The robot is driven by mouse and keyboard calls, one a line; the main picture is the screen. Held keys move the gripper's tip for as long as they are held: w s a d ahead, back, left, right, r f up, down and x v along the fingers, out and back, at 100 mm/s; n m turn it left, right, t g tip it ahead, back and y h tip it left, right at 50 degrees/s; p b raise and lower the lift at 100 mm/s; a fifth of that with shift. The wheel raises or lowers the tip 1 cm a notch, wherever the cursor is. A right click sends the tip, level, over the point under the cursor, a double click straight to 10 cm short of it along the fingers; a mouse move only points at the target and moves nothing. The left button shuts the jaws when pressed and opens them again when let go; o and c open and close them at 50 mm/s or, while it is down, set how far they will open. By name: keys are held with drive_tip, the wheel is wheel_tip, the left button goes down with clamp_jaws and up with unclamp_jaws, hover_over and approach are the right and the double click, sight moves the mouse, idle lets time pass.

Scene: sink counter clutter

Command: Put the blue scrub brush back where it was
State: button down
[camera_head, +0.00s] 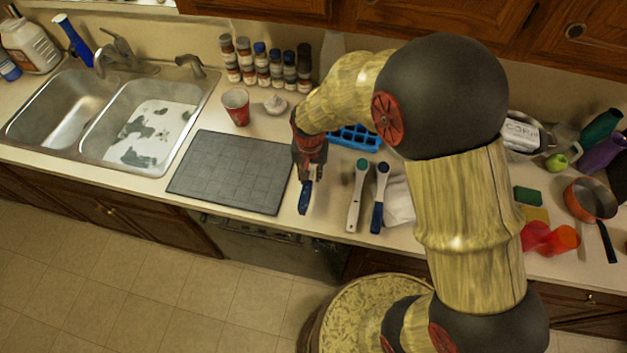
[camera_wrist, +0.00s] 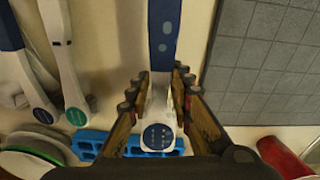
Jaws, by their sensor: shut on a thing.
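The blue scrub brush has a blue handle (camera_head: 305,197) and a white neck. In the wrist view, its blue handle (camera_wrist: 163,35) runs up to the top edge, and a round blue spot marks its near end. My gripper (camera_head: 312,172) is shut on the white part, with fingers on both sides in the wrist view (camera_wrist: 158,95). The handle points toward the counter's front edge. The brush is over bare counter, right of the dark grey mat; I cannot tell whether it touches the counter. The brush's underside is hidden.
Two similar tools lie to the right: one white with a green spot (camera_head: 356,197), one blue-handled (camera_head: 378,212). The grey mat (camera_head: 232,172) is at left. A blue tray (camera_head: 362,138) and a red cup (camera_head: 236,106) are behind. The sink (camera_head: 110,115) is far left.

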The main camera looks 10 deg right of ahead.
sight(314, 186)
drive_tip(key=shift+w+d+f, duration=0.1)
drive_tip(key=shift+d+f, duration=0.3)
drive_tip(key=shift+f, duration=1.6)
drive_tip(key=shift+f+b, duration=0.2)
drive_tip(key=shift+b, duration=0.1)
drive_tip(key=c, duration=1.6)
unclamp_jaws()
drive_tip(key=shift+r, duration=0.15)
